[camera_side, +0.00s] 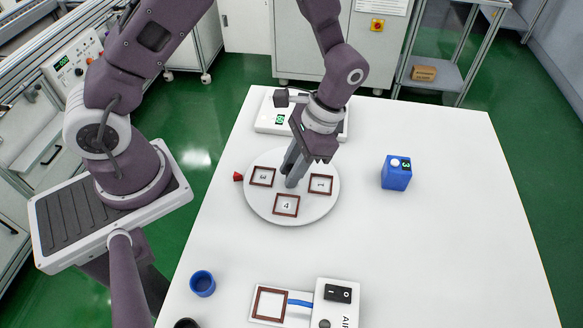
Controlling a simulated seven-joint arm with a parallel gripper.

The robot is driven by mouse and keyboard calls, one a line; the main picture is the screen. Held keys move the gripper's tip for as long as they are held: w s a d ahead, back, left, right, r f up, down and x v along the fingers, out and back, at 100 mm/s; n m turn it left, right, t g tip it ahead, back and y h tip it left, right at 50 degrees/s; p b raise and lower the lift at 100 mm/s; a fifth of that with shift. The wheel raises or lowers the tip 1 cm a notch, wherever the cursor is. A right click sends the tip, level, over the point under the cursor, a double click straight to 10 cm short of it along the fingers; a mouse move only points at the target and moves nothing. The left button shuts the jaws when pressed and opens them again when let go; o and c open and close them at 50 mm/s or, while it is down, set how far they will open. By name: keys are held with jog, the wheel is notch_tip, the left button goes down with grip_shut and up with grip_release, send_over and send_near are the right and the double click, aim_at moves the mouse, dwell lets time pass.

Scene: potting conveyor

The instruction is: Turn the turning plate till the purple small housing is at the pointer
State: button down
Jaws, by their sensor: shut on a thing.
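The turning plate (289,214) is a round white disc on the table, with brown square frames numbered 3 (262,177), 4 (286,205) and 1 (320,184). The far part of the plate is hidden behind my gripper. A red pointer (238,177) sits at the plate's left edge, beside frame 3. My gripper (291,181) points down at the middle of the plate, its fingers shut; what lies between them is hidden. I see no purple small housing; the three visible frames show only their numbers.
A blue box (396,175) with a white button stands right of the plate. A blue cup (202,283) and a switch box (337,300) with a framed pad are in front. The table's right side is clear.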

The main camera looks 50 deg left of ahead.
jog(key=shift+n, duration=0.3)
jog(key=shift+n+h, duration=0.8)
jog(key=shift+n, duration=1.1)
jog(key=shift+r+n+h, duration=0.1)
jog(key=shift+n+h, duration=0.8)
jog(key=shift+n, duration=1.4)
jog(key=shift+n+t+h, duration=0.6)
jog(key=shift+n+h, duration=0.1)
jog(key=shift+n, duration=1.5)
jog(key=shift+n+t+h, duration=0.4)
jog(key=shift+n+t, duration=0.2)
jog(key=shift+n, duration=1.7)
jog(key=c, duration=1.5)
grip_release()
